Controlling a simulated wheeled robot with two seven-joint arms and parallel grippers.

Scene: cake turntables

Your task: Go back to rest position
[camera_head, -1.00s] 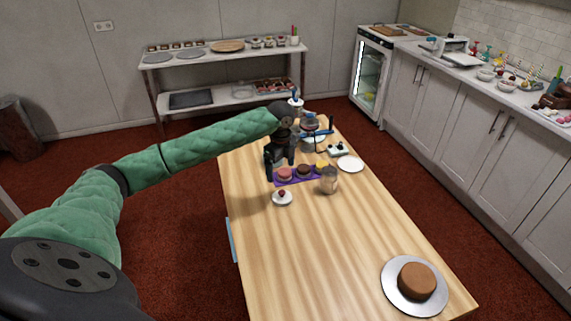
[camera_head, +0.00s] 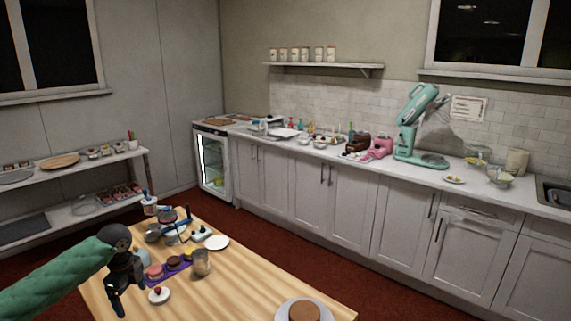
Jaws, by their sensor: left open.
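My left arm, in a green padded sleeve, comes in from the lower left. My left gripper (camera_head: 127,296) is black, points down and is open and empty over the left edge of the wooden table (camera_head: 225,291). It is left of a purple mat (camera_head: 180,268) that bears small round cakes, and left of a small white dish with a red-topped treat (camera_head: 159,295). A brown cake (camera_head: 304,312) on a silver turntable (camera_head: 281,312) is cut off at the bottom edge. My right gripper is not in view.
A glass jar (camera_head: 201,263) and a white plate (camera_head: 217,242) stand on the table, with tools at its far end. A counter (camera_head: 372,162) with a green mixer (camera_head: 417,130) runs along the right wall. Shelves (camera_head: 70,170) stand at the left. Red floor lies between.

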